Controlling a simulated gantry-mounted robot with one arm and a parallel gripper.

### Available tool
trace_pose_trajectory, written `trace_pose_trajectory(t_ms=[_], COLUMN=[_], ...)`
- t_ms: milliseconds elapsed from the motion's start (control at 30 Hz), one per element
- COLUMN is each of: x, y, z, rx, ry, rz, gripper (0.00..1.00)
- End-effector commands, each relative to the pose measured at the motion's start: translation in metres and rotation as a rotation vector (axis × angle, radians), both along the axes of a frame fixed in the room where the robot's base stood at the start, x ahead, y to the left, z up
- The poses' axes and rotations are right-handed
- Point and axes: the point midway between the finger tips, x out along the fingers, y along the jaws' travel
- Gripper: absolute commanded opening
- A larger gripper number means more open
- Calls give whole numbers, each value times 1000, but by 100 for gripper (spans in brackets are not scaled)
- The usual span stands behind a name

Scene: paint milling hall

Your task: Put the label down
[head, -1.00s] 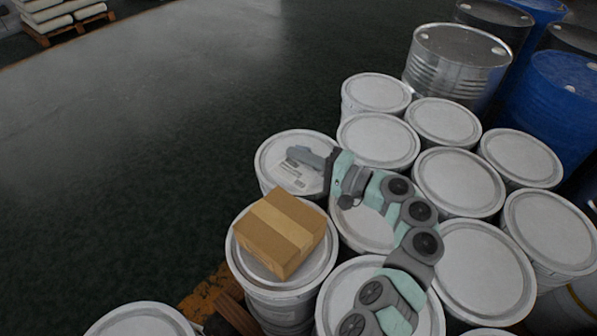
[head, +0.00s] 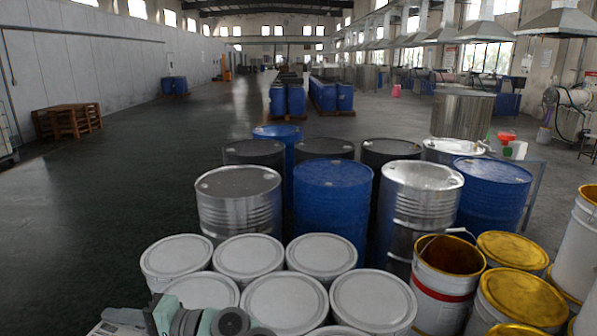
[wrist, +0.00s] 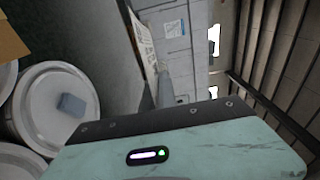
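The label (wrist: 147,45) is a thin white sheet with dark print, seen at a steep slant in the wrist view. My gripper (wrist: 163,80) appears shut on its edge; only one finger shows clearly. In the head view, a bit of the label (head: 103,328) shows at the bottom edge beside my gripper (head: 123,316), which is mostly cut off. The label's lower part is out of the head view, so I cannot tell there whether it touches a lid.
White lidded pails (head: 284,303) crowd the foreground, with steel (head: 238,205) and blue drums (head: 333,200) behind. In the wrist view, a small blue-grey block (wrist: 71,104) lies on a pail lid (wrist: 45,90), and a cardboard box (wrist: 10,42) is at upper left. Open floor (head: 100,210) lies left.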

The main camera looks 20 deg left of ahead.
Motion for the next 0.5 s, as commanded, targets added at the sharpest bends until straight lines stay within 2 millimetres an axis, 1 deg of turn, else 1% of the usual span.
trace_pose_trajectory(t_ms=[33, 133, 267, 300, 367, 467, 500], x=[12, 40, 75, 87, 104, 131, 142], y=[-2, -9, -26, -34, -47, -75, -89], z=[3, 7, 5, 4, 0, -13, -20], rx=[6, 6, 3, 4, 4, 0, -1], ry=[0, -1, 2, 1, 1, 2, 3], rz=[-55, -168, -325, -378, -459, -605, -670], gripper=[0, 0, 0, 0, 0, 0, 0])
